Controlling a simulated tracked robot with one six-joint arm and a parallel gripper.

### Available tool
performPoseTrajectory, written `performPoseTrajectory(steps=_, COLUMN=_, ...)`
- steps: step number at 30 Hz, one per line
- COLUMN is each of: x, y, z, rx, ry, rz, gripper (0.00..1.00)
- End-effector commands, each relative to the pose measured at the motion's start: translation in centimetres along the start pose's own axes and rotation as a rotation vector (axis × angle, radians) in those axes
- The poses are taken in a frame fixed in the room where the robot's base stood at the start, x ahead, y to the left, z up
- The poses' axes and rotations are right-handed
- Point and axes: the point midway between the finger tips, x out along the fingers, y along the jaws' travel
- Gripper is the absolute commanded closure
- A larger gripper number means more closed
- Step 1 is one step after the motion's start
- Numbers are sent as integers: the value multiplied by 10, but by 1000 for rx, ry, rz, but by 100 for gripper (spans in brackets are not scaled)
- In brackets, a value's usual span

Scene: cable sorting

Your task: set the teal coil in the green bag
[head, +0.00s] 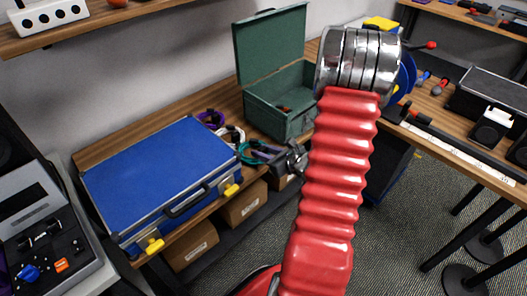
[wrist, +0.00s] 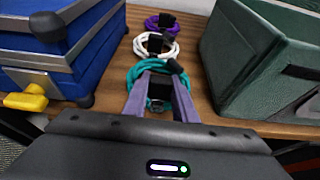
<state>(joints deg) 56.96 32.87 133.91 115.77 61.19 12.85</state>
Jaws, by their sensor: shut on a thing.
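The teal coil (head: 245,150) lies on the wooden bench at the near end of a row of coils. In the wrist view the teal coil (wrist: 150,66) has a black tie. My gripper (wrist: 157,82) reaches in from the near side with its two grey-purple fingers shut on the coil, which still appears to be at bench level. In the head view my gripper (head: 264,153) is partly hidden by my red arm. The green bag (head: 268,112) is a box-shaped case with its lid raised, just behind and right of the coil. Its side also shows in the wrist view (wrist: 265,60).
A white coil (wrist: 155,45) and a purple coil (wrist: 160,22) lie behind the teal one. A closed blue case (head: 155,175) with yellow latches stands to the left. The coils sit in the narrow gap between it and the green bag. Cardboard boxes (head: 190,243) are below.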

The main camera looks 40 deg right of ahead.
Motion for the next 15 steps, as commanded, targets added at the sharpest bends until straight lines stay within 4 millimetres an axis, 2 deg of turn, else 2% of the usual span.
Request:
performPoseTrajectory(steps=4, x=1, y=0, z=-3, rx=0, ry=-1, rz=0, gripper=100)
performPoseTrajectory(steps=5, x=2, y=0, z=-3, rx=0, ry=0, rz=0, gripper=74)
performPoseTrajectory(steps=12, x=1, y=0, z=-3, rx=0, ry=0, rz=0, gripper=58)
performPoseTrajectory(steps=15, x=1, y=0, z=-3, rx=0, ry=0, rz=0, gripper=56)
